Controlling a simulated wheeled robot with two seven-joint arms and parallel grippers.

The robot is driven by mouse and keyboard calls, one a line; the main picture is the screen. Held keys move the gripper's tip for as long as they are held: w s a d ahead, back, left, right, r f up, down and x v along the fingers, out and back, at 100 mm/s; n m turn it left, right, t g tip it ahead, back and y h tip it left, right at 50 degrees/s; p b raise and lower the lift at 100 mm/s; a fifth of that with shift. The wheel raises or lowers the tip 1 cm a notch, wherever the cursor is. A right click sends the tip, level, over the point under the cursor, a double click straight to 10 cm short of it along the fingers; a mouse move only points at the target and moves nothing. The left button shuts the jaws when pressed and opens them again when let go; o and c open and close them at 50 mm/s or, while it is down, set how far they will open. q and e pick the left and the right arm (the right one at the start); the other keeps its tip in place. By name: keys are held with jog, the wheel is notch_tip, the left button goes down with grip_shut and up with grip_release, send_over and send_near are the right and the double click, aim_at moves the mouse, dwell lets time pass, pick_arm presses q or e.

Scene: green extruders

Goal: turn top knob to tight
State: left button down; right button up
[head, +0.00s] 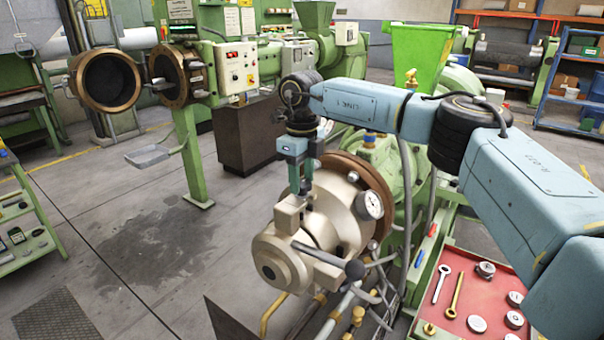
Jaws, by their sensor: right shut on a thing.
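The beige metal extruder head (322,222) points toward the lower left, with a rusty brown flange (377,194) behind it. My right gripper (302,190) points down at the top of this head, next to a raised beige block (289,214). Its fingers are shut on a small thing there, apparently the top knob. The fingers hide most of the knob, and I cannot tell how far it is turned. A dark lever handle (354,270) sticks out from the lower front of the head. My left gripper is not in view.
Hoses and brass fittings hang below. A red tray (455,283) with wrenches and round metal parts stands at the lower right. The floor at the left is open.

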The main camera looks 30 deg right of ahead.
aim_at(302, 182)
jog(key=m, duration=0.4)
jog(key=shift+r+m+p, duration=0.1)
jog(key=shift+m+p, duration=0.2)
jog(key=shift+p, duration=0.1)
jog(key=m+p, duration=0.1)
jog(key=m, duration=0.3)
jog(key=shift+m, duration=0.3)
jog(key=m, duration=0.4)
jog(key=shift+m+p, duration=0.3)
jog(key=shift+p, duration=0.05)
jog(key=shift+m+p, duration=0.4)
jog(key=shift+m, duration=1.8)
jog(key=o, duration=1)
notch_tip(302, 182, up, 13)
jog(key=shift+r+b, duration=0.2)
jog(key=shift+b, duration=0.85)
